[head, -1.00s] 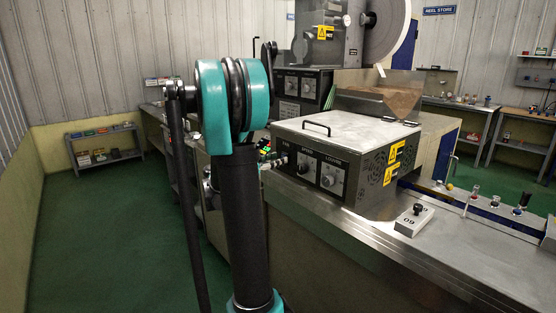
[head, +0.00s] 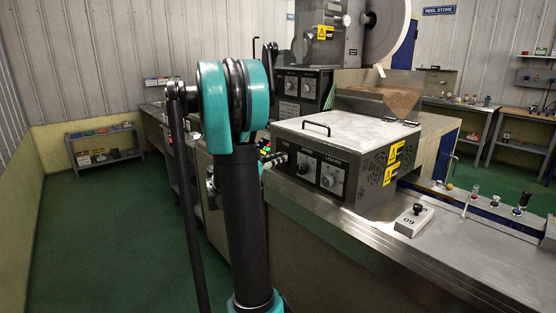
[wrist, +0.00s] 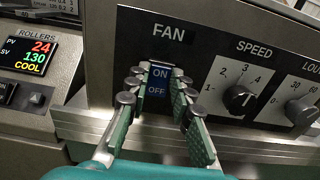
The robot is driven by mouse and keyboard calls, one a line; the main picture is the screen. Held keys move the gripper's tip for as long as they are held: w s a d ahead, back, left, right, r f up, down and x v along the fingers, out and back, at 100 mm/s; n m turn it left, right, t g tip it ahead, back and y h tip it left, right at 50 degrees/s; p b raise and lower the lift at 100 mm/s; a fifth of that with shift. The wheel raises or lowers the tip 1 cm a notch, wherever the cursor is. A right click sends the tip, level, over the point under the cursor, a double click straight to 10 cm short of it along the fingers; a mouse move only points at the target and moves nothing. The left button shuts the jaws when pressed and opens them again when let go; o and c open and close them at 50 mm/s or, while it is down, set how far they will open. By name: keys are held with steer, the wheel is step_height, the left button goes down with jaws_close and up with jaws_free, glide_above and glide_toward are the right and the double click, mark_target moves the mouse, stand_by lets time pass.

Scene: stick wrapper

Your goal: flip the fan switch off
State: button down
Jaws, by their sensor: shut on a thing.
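The fan switch (wrist: 157,82) is a blue rocker under the label FAN on a dark panel, with ON at its top and OFF at its bottom. Which side is pressed in, I cannot tell. My gripper (wrist: 158,88) has its green-padded fingers on the left and right of the switch, closed on it. In the head view, my gripper (head: 276,161) is at the left end of the control box's front, partly hidden by my arm, and the switch is hidden there.
Right of the switch are the SPEED knob (wrist: 240,99) and the LOUVRE knob (wrist: 302,110). A ROLLERS display (wrist: 28,54) is at the left. The control box (head: 355,137) has a handle on top and stands on a metal bench (head: 345,228).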

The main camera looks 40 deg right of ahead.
steer(key=shift+f+h, duration=0.3)
steer(key=shift+h, duration=0.85)
steer(key=shift+f+h, duration=0.3)
steer(key=shift+h, duration=0.85)
steer(key=shift+t, duration=0.4)
steer(key=c, duration=1.3)
jaws_free()
steer(key=shift+a, duration=0.1)
steer(key=v, duration=0.7)
steer(key=shift+a+f, duration=0.15)
steer(key=shift+a, duration=0.05)
